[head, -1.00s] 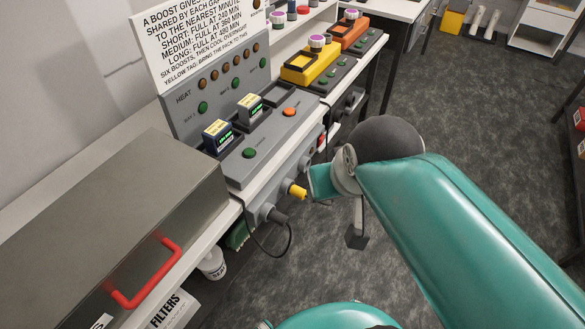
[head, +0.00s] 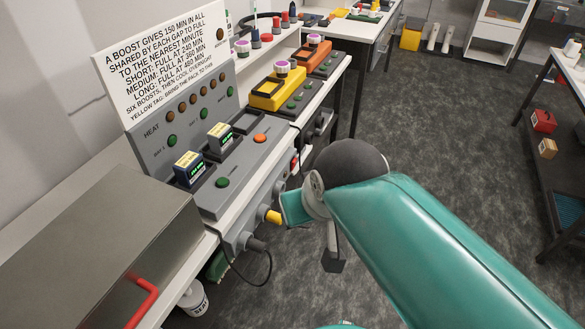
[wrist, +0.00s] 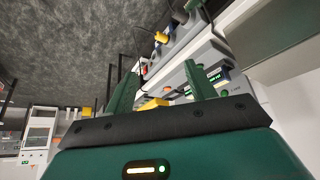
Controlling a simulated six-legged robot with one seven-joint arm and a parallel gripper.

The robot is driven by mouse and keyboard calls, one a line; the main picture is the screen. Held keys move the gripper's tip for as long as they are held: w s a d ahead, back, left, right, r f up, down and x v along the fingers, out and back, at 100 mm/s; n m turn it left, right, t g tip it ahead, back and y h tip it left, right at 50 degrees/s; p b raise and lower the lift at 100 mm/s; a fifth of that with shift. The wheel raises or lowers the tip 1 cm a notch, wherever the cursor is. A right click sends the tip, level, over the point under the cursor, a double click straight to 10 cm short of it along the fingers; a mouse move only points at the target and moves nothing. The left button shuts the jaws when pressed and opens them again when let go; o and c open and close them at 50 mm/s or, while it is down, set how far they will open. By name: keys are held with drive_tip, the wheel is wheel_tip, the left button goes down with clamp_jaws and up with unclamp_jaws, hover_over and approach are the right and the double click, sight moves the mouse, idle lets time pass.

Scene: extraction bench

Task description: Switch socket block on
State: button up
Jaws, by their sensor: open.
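The socket block (head: 262,192) is a grey strip along the front edge of the bench, below the grey heat charger. A yellow plug (head: 272,216) and a dark plug (head: 256,243) with a cable stick out of it. A small red part (head: 294,164) shows near its far end; whether it is the switch, and its position, I cannot tell. In the wrist view the socket block (wrist: 182,43) and yellow plug (wrist: 161,37) lie beyond the fingers. My gripper (wrist: 162,68) is open and empty, apart from the block. Its fingers are hidden in the head view.
The grey charger (head: 215,165) holds two battery packs with lit displays. A yellow unit (head: 277,92) and an orange unit (head: 312,60) stand farther along. A metal box (head: 110,245) with a red handle is at near left.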

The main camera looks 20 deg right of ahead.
idle(0.4)
clamp_jaws()
idle(1.5)
